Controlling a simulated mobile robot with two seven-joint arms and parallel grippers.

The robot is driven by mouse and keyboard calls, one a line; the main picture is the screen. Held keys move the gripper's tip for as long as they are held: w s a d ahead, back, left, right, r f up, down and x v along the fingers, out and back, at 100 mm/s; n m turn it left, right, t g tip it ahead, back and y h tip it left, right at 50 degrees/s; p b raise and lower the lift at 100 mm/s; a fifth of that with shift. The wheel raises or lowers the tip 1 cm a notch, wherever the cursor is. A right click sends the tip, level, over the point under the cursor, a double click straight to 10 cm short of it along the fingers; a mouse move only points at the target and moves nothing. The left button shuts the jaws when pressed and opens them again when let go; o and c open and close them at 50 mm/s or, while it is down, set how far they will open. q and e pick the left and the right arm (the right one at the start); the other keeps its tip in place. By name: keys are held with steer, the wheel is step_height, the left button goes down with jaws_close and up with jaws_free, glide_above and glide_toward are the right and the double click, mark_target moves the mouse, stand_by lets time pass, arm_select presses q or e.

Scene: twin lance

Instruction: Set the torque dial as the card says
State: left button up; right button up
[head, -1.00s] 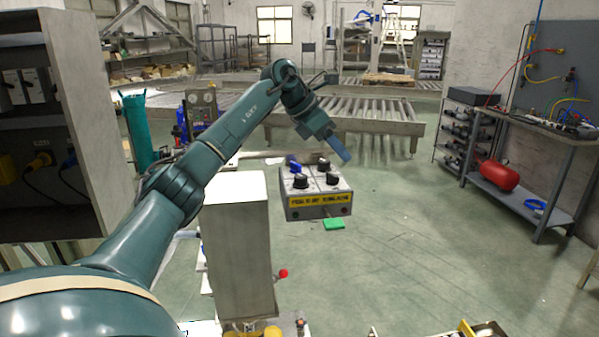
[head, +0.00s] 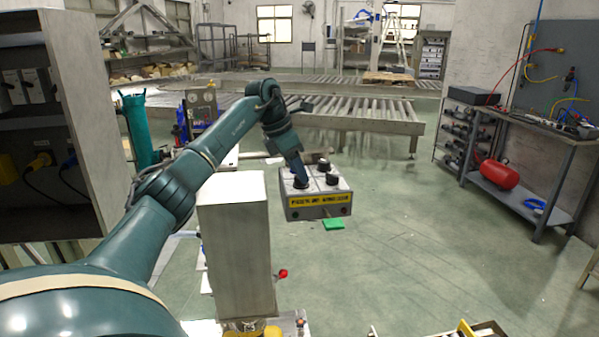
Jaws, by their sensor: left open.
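A grey control box (head: 312,212) with several black dials on its top stands in the middle of the head view. A yellow label (head: 318,200) runs along its front; I cannot read its print. My left gripper (head: 300,181) is open and points down at the front-left dial (head: 301,185), whose top it largely hides. I cannot tell whether the fingers touch the dial. The front-right dial (head: 333,180) and a back dial (head: 324,165) are clear of the gripper. I cannot make out a readable card or which dial is the torque one. My right gripper is not in view.
A tall pale cabinet (head: 236,245) stands just left of the box, under my left arm, with a red-knobbed lever (head: 282,274) at its side. A green block (head: 333,224) shows below the box. A workbench (head: 540,130) stands at right. Floor between is clear.

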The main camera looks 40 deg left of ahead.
arm_select(q)
steer(key=shift+x, duration=0.9)
steer(key=c, duration=1)
steer(key=m, duration=0.2)
steer(key=m+g+h, duration=0.1)
steer(key=m, duration=0.1)
steer(key=shift+w+h, duration=0.1)
steer(key=shift+h, duration=0.2)
steer(key=shift+m+g, duration=0.5)
steer(key=shift+m, duration=1.2)
steer(key=shift+h, duration=0.3)
